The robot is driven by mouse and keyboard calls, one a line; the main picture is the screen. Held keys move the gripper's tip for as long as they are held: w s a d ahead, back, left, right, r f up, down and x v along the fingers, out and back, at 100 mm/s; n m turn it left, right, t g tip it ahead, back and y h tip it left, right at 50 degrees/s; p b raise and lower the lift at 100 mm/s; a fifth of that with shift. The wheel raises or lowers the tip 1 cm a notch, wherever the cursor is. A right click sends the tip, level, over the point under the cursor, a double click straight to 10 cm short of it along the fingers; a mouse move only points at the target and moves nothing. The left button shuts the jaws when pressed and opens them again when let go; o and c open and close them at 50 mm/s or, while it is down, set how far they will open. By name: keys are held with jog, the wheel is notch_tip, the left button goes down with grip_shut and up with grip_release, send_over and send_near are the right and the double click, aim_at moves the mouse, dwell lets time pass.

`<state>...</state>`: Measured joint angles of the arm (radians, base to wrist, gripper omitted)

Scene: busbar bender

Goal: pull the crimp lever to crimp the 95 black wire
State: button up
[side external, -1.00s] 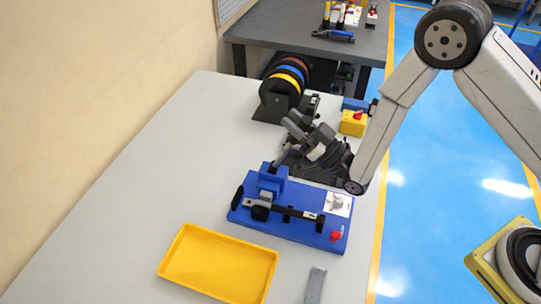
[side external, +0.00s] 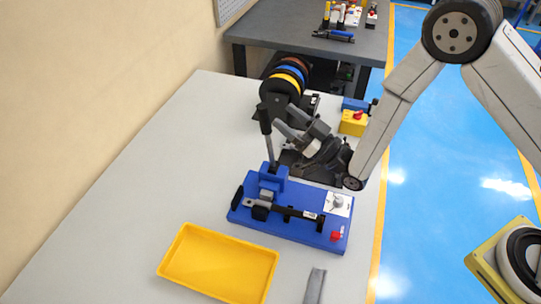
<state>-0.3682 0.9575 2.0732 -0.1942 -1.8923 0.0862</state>
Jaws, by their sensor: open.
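The blue crimp tool (side external: 300,229) sits on the grey table. Its crimp lever (side external: 269,146) rises almost upright from the blue block (side external: 271,181), with a black grip at its top. A black wire (side external: 292,212) lies along the tool's base, its left end at the crimp head below the block. My gripper (side external: 276,118) is open, its grey fingers pointing left toward the lever's upper part. The fingertips are close to the lever; I cannot tell whether they touch it.
A yellow tray (side external: 218,265) and a grey bar (side external: 315,286) lie in front of the tool. A spool rack (side external: 284,82) and a yellow box with a red button (side external: 353,123) stand behind. The table's left side is clear.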

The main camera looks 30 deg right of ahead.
aim_at(268, 114)
jog(key=shift+w+a+r+n+g+h, duration=0.1)
jog(key=shift+w+a+n+g+h, duration=0.25)
jog(key=shift+w+a+g, duration=0.45)
jog(key=shift+w+a+r+n+g+h, duration=0.15)
jog(key=shift+w+a+g+h, duration=0.4)
jog(key=shift+w+a, duration=0.35)
jog(key=shift+w+a+f+g+h, duration=0.2)
jog(key=shift+w+a+g+h, duration=0.1)
jog(key=shift+w+a+g, duration=0.35)
jog(key=shift+w+a+f, duration=0.1)
jog(key=shift+a+f, duration=0.05)
jog(key=v, duration=0.7)
jog(key=shift+s+d+f+m+g+h, duration=0.65)
jog(key=shift+d+g+h, duration=0.9)
jog(key=shift+d, duration=1.6)
jog(key=shift+s+d+f+m+g+h, duration=0.35)
jog(key=shift+d+m+g+h, duration=0.6)
jog(key=shift+d+h, duration=1.65)
jog(key=s+d+m+g+h, duration=0.2)
jog(key=s+d+m+g, duration=0.1)
jog(key=s+d+g, duration=0.4)
jog(key=shift+s+d+m+g, duration=0.3)
jog(key=shift+s+d, duration=1.5)
jog(key=shift+s, duration=1.85)
